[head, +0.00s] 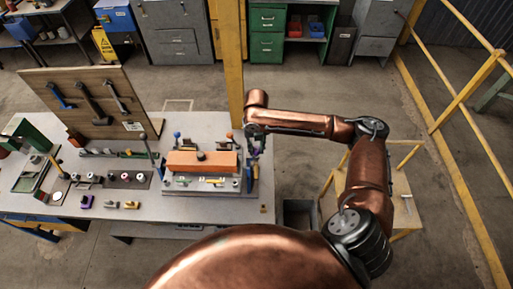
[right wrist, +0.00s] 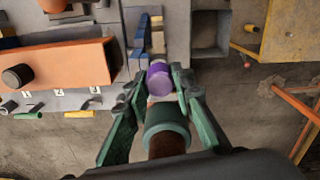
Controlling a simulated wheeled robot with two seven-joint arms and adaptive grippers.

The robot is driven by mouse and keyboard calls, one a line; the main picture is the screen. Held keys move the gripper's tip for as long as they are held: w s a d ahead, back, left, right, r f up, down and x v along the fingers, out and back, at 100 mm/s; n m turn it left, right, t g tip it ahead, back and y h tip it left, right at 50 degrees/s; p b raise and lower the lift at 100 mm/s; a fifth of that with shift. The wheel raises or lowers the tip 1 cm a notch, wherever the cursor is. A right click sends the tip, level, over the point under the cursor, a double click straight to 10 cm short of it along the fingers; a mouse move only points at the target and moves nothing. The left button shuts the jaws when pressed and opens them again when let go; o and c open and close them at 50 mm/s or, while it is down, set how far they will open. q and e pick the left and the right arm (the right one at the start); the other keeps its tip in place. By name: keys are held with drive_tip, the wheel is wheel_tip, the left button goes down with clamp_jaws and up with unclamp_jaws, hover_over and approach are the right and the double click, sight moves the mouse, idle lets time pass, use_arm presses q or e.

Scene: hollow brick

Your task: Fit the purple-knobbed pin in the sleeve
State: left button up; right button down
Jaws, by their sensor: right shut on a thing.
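The purple knob of the pin (right wrist: 159,78) sits between the fingertips of my right gripper (right wrist: 160,82) in the right wrist view. The gripper is shut on it. In the head view my right gripper (head: 253,149) is small, at the right end of the fixture (head: 205,188) with the orange block (head: 203,162). The block also shows in the right wrist view (right wrist: 75,67), left of the gripper. The pin's shank and the sleeve cannot be made out clearly, so I cannot tell whether they touch. My left gripper is not in view.
A dark cylinder (right wrist: 17,76) stands out from the orange block. A yellow pin (right wrist: 80,114) lies by numbered labels. Several small parts and a tool board (head: 85,103) are at the left of the table. A yellow post (head: 232,75) rises behind the fixture.

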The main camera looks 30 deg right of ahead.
drive_tip(key=shift+f, duration=0.75)
idle(0.3)
drive_tip(key=c, duration=1.6)
unclamp_jaws()
drive_tip(key=shift+r, duration=0.25)
wheel_tip(320, 180, up, 12)
drive_tip(key=shift+f, duration=0.2)
drive_tip(key=shift+f, duration=0.1)
